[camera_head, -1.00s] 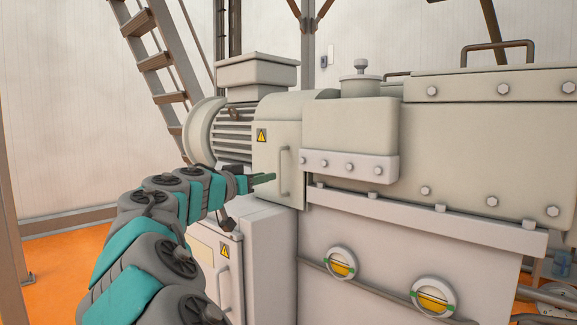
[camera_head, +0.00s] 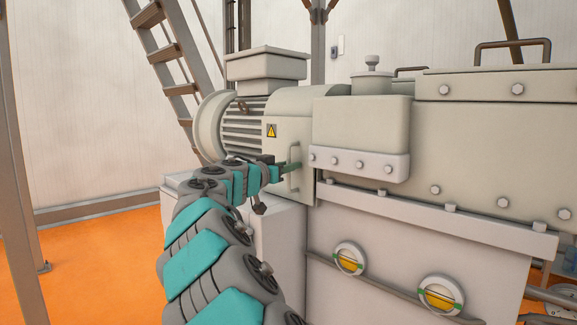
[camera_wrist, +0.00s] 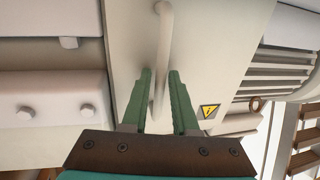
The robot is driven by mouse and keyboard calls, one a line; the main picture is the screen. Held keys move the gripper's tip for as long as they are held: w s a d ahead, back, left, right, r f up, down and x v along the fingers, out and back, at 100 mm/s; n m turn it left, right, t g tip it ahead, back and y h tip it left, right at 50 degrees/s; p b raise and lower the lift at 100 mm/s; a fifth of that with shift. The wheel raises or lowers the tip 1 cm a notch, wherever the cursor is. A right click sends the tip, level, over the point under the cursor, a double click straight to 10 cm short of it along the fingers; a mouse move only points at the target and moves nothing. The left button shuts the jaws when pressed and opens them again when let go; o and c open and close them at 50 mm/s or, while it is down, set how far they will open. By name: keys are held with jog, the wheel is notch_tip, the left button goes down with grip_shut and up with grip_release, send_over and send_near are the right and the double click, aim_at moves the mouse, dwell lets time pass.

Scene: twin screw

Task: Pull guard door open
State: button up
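The guard door (camera_head: 283,140) is a pale panel with a yellow warning label on the machine, between the motor and the bolted housing. It looks closed. Its upright bar handle (camera_head: 294,172) is on the door's right side. My gripper (camera_head: 293,166) is at the handle. In the wrist view, my gripper's green fingers (camera_wrist: 160,75) are apart, with the door handle (camera_wrist: 164,40) running down between them. A gap shows on the handle's right, and the left finger is very close to it; I cannot tell whether they touch.
The ribbed motor (camera_head: 243,125) is left of the door. The bolted housing (camera_head: 360,135) juts out close on its right. A pale cabinet (camera_head: 285,225) stands below, partly behind my arm. Orange floor (camera_head: 105,260) is open at the left.

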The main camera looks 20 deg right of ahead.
grip_shut()
dwell(1.4)
